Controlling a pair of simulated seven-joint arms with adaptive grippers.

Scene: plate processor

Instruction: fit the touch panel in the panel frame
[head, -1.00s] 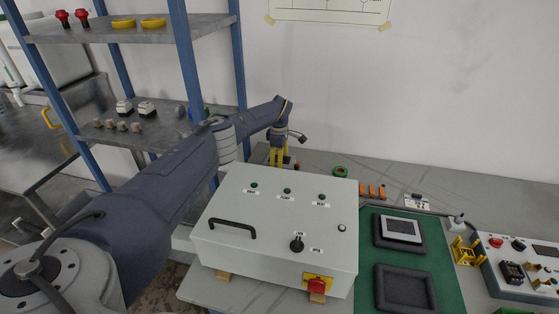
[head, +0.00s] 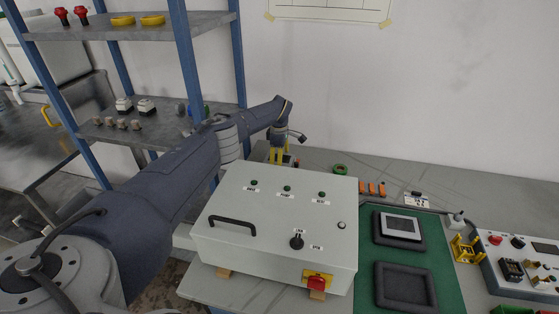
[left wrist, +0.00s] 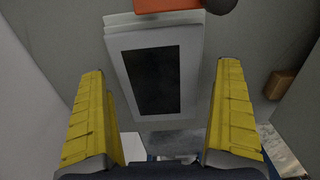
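My left gripper (head: 277,157) reaches down behind the grey control box; its yellow fingers are partly hidden by the box in the head view. In the left wrist view the fingers of my left gripper (left wrist: 165,72) are apart. Between and beyond them is a light-framed flat device with a dark rectangular face (left wrist: 152,80); I cannot tell whether it is the touch panel or the panel frame. A gap shows between it and the right finger. A white-bordered panel with a grey screen (head: 401,226) lies in the far black foam tray. My right gripper is not in view.
The grey control box (head: 270,215) with a black handle stands in front of my left gripper. The near foam tray (head: 405,308) is empty, on a green mat (head: 450,290). A switch console (head: 500,258) stands at right. Blue shelving (head: 187,75) is at left.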

